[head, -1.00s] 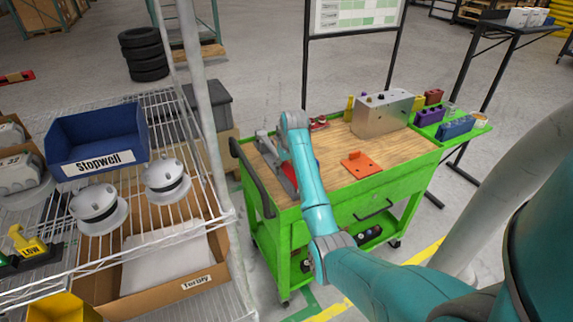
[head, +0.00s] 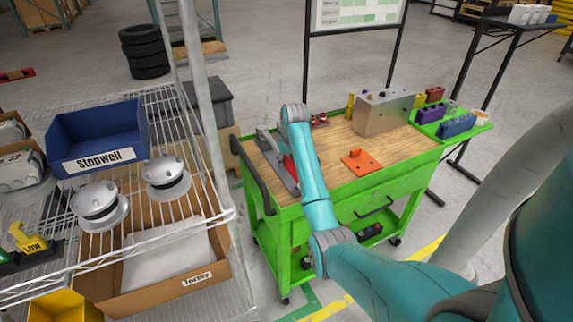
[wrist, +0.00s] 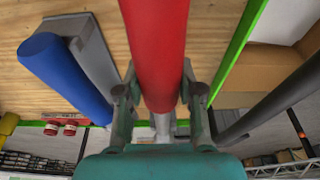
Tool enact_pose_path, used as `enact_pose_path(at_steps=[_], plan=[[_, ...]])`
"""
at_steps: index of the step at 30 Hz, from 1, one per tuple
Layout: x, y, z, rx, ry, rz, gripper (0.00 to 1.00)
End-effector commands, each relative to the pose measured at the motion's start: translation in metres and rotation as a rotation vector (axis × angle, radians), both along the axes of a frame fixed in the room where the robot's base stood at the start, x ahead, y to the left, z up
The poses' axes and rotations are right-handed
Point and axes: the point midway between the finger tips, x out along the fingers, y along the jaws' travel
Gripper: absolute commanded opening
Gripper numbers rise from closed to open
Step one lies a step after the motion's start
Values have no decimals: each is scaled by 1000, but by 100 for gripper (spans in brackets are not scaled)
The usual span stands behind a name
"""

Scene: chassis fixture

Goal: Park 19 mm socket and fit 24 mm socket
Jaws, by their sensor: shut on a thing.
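My gripper (wrist: 160,100) is shut on a thick red cylinder (wrist: 156,42), with one finger on each side of it. The cylinder's far end is out of the wrist view. In the head view my arm hides my gripper, and a bit of red (head: 289,164) shows beside the arm over the cart's left part. Small coloured blocks stand on the cart's green side tray: red (head: 435,94), purple (head: 431,113) and blue (head: 457,126). Neither the 19 mm nor the 24 mm socket can be told apart by size here.
A blue cylinder (wrist: 66,77) and a grey bar (wrist: 93,55) lie left of my gripper. On the green cart (head: 350,205) stand an orange plate (head: 362,162) and a metal box (head: 383,112). A wire shelf (head: 150,230) is at left. Bare wood surrounds the plate.

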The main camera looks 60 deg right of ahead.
Motion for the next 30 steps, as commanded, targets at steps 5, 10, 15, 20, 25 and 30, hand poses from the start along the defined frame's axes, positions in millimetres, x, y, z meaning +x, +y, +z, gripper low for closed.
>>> enact_pose_path(at_steps=[5, 10, 15, 20, 25, 30], plan=[[1, -1, 14, -3, -4, 0, 0], [1, -1, 23, -4, -5, 0, 0], [1, -1, 33, -3, -4, 0, 0], [1, -1, 43, -3, -4, 0, 0], [1, -1, 53, -3, -4, 0, 0], [1, 0, 58, -3, -3, 0, 0]])
